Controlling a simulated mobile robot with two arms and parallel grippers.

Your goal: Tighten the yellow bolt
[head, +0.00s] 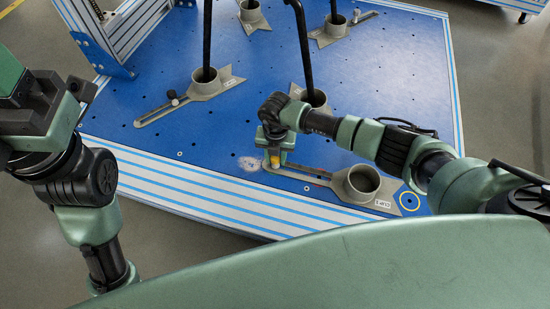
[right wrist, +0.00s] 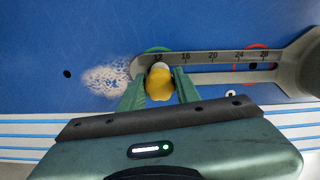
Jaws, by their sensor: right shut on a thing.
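In the head view the bolt (head: 275,158) shows as a small yellow patch under my right gripper (head: 272,163). In the right wrist view the green fingers of my right gripper (right wrist: 159,88) stand on both sides of the bolt and are shut on it. My left gripper (head: 85,92) is at the left of the head view, away from the bracket; its fingertips are not clear.
The bracket's empty round cup (head: 362,183) stands to the right of the bolt. Other grey brackets with cups stand on the blue platform (head: 200,125), some with black chair legs in them. A black leg (head: 302,50) rises just behind my right gripper. The platform's striped front edge (head: 180,188) is close.

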